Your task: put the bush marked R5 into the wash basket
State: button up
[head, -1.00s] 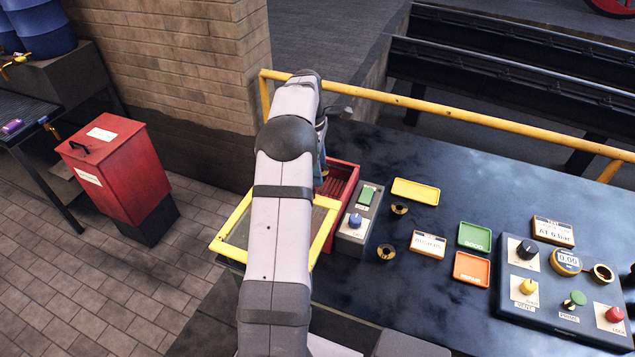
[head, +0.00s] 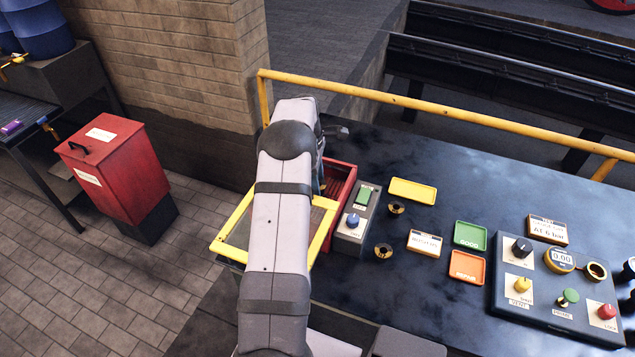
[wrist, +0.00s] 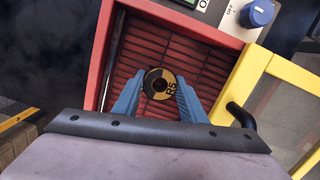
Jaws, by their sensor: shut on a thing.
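The bush marked R5 (wrist: 160,84) is a dark ring with a brass-coloured face; its R5 mark faces the wrist camera. My gripper (wrist: 158,82) is shut on it, with one blue finger on each side. The red wash basket (wrist: 224,34) has a dark red slatted floor, and the bush shows above that floor, inside the outline of the walls. I cannot tell the height between bush and floor. In the head view the basket (head: 350,183) is partly hidden behind my arm, and the bush is hidden.
A yellow-framed lid (head: 323,230) stands beside the basket. A grey control box (head: 357,215) with a green switch and blue knob adjoins it. Two loose brass bushes (head: 395,208) (head: 383,251) and several small trays lie to the right. A yellow rail (head: 440,112) runs behind.

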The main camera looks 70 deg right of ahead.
jog(key=shift+f, duration=0.1)
jog(key=o, duration=1.2)
jog(key=r, duration=0.4)
jog(key=w+r+b, duration=0.1)
jog(key=r, duration=0.3)
jog(key=r+b, duration=0.1)
jog(key=r, duration=0.3)
jog(key=shift+w+a+r, duration=0.1)
jog(key=shift+w, duration=0.15)
